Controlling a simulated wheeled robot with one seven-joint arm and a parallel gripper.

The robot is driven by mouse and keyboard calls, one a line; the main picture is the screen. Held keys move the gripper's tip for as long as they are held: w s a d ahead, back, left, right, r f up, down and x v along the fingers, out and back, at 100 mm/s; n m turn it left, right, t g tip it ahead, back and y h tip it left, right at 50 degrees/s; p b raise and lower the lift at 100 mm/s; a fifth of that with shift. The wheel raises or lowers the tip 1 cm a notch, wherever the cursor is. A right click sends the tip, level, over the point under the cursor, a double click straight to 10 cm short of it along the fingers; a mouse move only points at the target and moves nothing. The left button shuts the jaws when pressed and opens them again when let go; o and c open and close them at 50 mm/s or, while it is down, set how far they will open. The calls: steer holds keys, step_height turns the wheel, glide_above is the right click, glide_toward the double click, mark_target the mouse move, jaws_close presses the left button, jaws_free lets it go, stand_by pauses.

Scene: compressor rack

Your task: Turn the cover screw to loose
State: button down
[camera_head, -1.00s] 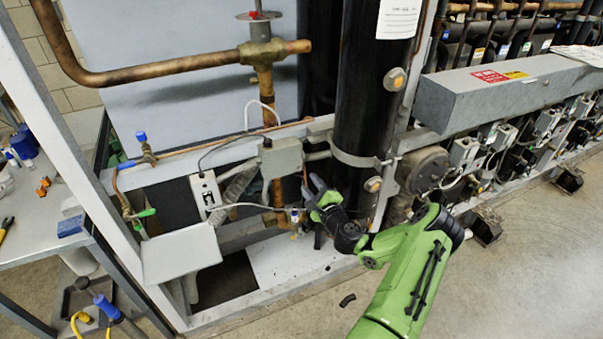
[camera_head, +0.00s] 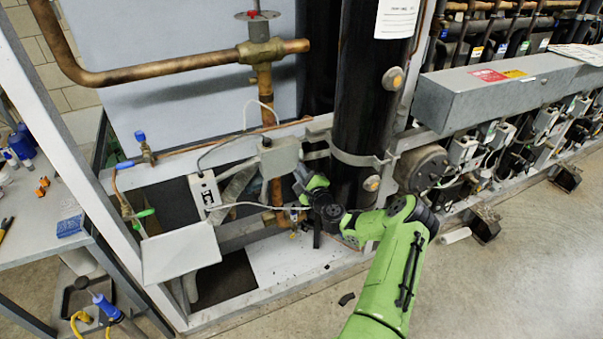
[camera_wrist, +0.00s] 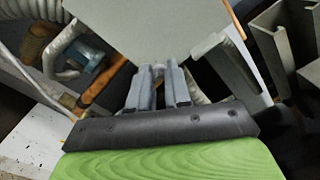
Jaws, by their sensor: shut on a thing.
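The grey junction box (camera_head: 281,157) is fixed to the frame left of the black cylinder. In the wrist view its pale flat cover (camera_wrist: 150,28) fills the upper middle. My gripper (camera_wrist: 160,68) points at the cover's lower edge, with its two fingers close together and shut on the cover screw. The screw itself is mostly hidden between the fingertips, so I cannot tell how far it is turned. In the head view my gripper (camera_head: 299,174) is just below and right of the box, partly hidden by my wrist.
A thick black cylinder (camera_head: 362,110) stands right beside my gripper. A copper pipe (camera_head: 265,95) runs down behind the box. A white hanging plate (camera_head: 180,254) and thin cables are at the left.

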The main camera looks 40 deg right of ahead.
steer(key=shift+f+n+b, duration=0.1)
steer(key=shift+n+b, duration=0.2)
steer(key=shift+b, duration=0.05)
steer(key=shift+f+n+b, duration=0.1)
steer(key=shift+n+b, duration=9.3)
steer(key=shift+n, duration=6.7)
